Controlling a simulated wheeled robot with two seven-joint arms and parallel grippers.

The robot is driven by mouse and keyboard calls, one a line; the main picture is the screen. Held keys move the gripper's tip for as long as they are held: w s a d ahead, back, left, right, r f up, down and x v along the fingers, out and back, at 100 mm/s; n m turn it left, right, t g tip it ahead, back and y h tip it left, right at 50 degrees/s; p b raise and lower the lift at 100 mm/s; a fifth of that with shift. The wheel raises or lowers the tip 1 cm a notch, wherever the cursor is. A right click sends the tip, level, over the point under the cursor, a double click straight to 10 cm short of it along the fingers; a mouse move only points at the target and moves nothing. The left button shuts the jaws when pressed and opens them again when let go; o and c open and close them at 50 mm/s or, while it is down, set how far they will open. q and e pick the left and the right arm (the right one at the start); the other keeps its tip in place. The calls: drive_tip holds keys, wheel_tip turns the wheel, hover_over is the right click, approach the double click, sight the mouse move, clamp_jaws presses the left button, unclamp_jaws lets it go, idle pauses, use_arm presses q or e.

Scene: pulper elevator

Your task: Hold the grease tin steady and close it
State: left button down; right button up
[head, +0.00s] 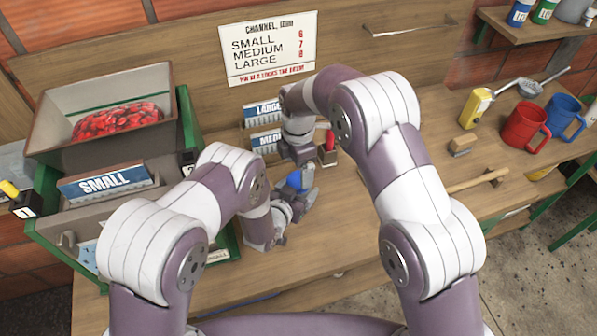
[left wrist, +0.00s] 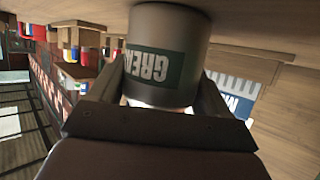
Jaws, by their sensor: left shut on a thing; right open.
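The grease tin (left wrist: 168,50) is a grey can with a dark green label reading GRE, upside down in the left wrist view. My left gripper (left wrist: 165,95) is shut around its sides. The tin appears to stand on the wooden bench. In the head view my left gripper (head: 287,212) is at the middle of the bench, low beside the tin, which is mostly hidden there. A blue rounded piece (head: 294,180) shows at the tin; I cannot tell if it is the lid. My right gripper (head: 302,163) is open just above and behind it, its fingers partly hidden.
A bin of red berries (head: 118,122) and a SMALL blue box (head: 105,183) stand left. MEDIUM and LARGE boxes (head: 262,140) stand behind. A red-handled tool (head: 330,140) is close to my right gripper.

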sight(298, 180)
use_arm(q)
drive_tip(key=shift+f, duration=0.1)
use_arm(e)
drive_tip(key=shift+r, duration=0.1)
drive_tip(key=shift+c, duration=0.4)
wheel_tip(298, 180, up, 3)
drive_tip(key=n, duration=0.3)
drive_tip(key=shift+r, duration=0.2)
wheel_tip(298, 180, down, 8)
drive_tip(key=shift+f, duration=0.1)
